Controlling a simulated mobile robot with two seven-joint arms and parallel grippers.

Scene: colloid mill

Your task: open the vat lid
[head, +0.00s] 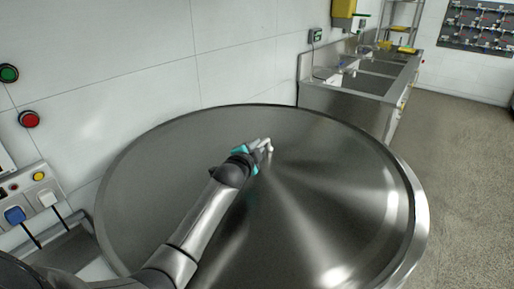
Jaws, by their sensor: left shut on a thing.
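The vat lid (330,190) is a wide, round, shiny steel disc that fills the middle of the head view. It lies over the vat, with its rim running round the edge. My left arm reaches over it from the lower left. My left gripper (266,150) is at the lid's middle, shut on the small pale lid handle (268,146). The gripper partly hides the handle. My right gripper is not in view.
A white tiled wall stands behind and left, with a green button (9,73) and a red button (29,119). Blue and white plugs (15,215) sit at the lower left. A steel sink bench (350,100) stands behind. The floor (470,170) at the right is clear.

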